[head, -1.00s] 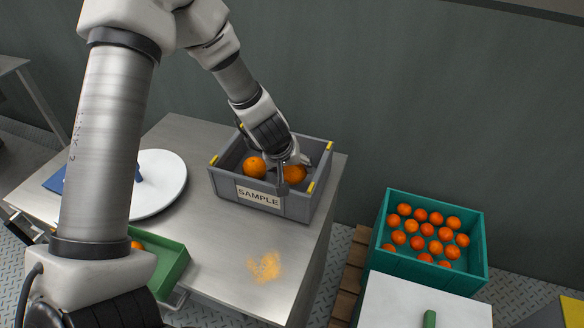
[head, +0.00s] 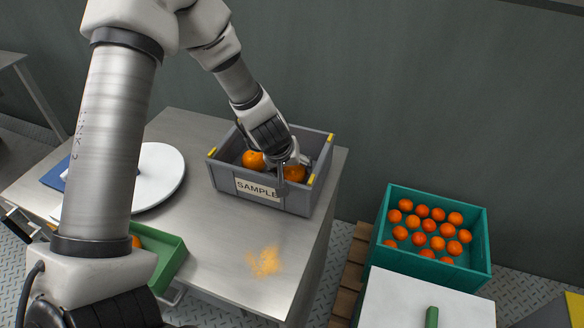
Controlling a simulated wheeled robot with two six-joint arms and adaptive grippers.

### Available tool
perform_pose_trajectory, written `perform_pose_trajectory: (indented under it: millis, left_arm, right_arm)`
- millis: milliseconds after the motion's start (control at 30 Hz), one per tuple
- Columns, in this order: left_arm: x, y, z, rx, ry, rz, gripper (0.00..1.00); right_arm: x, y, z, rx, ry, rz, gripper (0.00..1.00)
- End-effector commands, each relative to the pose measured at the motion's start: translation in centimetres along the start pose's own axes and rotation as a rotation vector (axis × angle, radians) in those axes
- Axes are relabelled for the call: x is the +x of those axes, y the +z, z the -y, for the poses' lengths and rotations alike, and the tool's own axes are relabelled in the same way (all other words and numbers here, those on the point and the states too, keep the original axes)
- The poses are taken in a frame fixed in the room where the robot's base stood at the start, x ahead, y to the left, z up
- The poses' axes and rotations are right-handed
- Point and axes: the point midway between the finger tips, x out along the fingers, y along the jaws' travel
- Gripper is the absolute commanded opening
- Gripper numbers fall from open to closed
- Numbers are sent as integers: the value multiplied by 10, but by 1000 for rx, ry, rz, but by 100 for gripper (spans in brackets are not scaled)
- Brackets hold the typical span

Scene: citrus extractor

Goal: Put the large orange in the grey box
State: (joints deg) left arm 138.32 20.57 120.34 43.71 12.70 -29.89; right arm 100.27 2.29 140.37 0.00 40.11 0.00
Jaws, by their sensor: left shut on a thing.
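The grey box (head: 296,198) with a SAMPLE label stands on the steel table. My left gripper (head: 291,168) reaches down into it from above and is shut on an orange (head: 295,174) at the box's right side, inside the walls. A second orange (head: 253,159) lies in the box to the left of the gripper. The gripper hides part of the held orange, and the front wall hides its underside, so I cannot tell whether it touches the box floor.
A white round plate (head: 160,178) and a green tray (head: 166,260) are on the steel table (head: 222,240), left of the box. An orange powdery stain (head: 265,262) marks the tabletop. A teal crate (head: 432,271) of several oranges stands at right, behind a white surface (head: 400,300).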

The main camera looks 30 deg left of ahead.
Motion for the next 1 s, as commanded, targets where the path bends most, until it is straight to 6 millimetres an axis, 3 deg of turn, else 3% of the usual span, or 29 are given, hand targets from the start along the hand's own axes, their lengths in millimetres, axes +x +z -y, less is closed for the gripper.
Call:
perform_pose_trajectory:
  millis: [67, 100, 167, 500, 633, 1000]
  left_arm:
    - [3, 1, 1, 1, 0, -1, 31]
    - [3, 1, 0, 1, 0, -1, 80]
    - [2, 1, 0, 1, 0, -1, 100]
    - [2, 1, 0, 0, 0, 0, 100]
    - [-7, 0, 0, -2, 1, -3, 100]
    - [-82, -1, 0, -4, 3, -5, 100]
  right_arm:
    - [3, 0, 0, 0, 0, 0, 92]
    - [2, 0, 0, 0, 0, 0, 92]
    - [2, 0, 0, 0, 0, 0, 92]
    - [2, 0, 0, 0, 0, 0, 92]
    - [2, 0, 0, 0, 0, 0, 92]
    - [2, 0, 0, 0, 0, 0, 92]
